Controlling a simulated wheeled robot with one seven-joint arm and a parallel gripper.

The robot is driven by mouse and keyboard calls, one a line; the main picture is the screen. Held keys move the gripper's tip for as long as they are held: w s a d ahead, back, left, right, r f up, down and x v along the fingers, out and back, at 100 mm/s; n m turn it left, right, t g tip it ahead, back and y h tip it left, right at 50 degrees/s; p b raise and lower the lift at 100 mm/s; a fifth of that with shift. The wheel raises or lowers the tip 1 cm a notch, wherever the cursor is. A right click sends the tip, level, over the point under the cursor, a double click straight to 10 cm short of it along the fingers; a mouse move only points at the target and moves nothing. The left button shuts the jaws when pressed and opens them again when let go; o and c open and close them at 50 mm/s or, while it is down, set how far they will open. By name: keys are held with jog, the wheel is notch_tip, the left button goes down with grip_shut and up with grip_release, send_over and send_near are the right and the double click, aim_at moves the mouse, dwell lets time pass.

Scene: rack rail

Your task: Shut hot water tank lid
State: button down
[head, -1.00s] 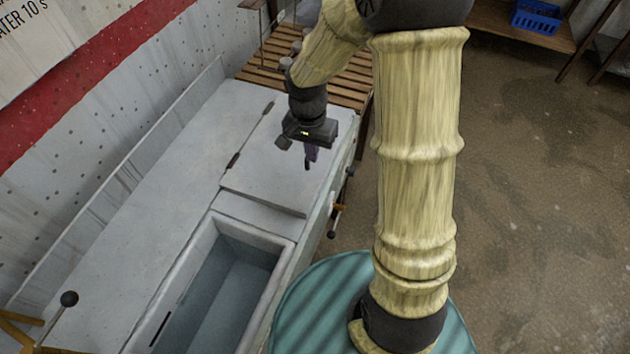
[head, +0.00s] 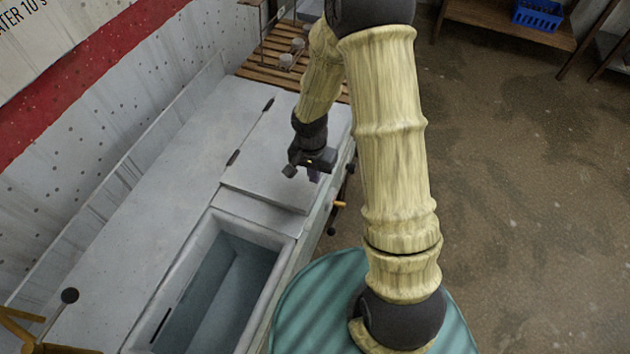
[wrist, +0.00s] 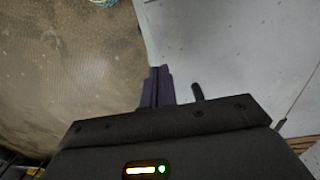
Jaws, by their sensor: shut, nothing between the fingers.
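The tank lid (head: 258,178) is a pale grey panel with dark hinges along its left side. It lies flat, or nearly flat, on the counter behind an open basin; I cannot tell if a small gap remains under its edge. My gripper (head: 314,176) is over the lid's right side, near its front corner, fingers pointing down. In the wrist view its dark purple fingers (wrist: 158,76) are together and empty, beside the pale panel's edge. Whether they touch the lid is unclear.
The open rectangular basin (head: 238,270) is in front of the lid. Small handles (head: 339,204) stick out from the counter's right side. A slatted wooden rack (head: 258,68) is behind. The floor at right is clear.

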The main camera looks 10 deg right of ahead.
aim_at(316, 189)
jog(key=shift+f, duration=1.9)
jog(key=shift+s+d+f+b, duration=0.1)
jog(key=shift+f+b, duration=0.4)
jog(key=shift+s+d+f+b, duration=0.1)
jog(key=shift+f+b, duration=0.35)
jog(key=shift+f, duration=0.05)
jog(key=shift+s, duration=0.2)
jog(key=shift+f, duration=0.1)
notch_tip(316, 189, up, 15)
jog(key=p, duration=0.3)
jog(key=shift+w, duration=0.25)
jog(key=shift+f, duration=0.1)
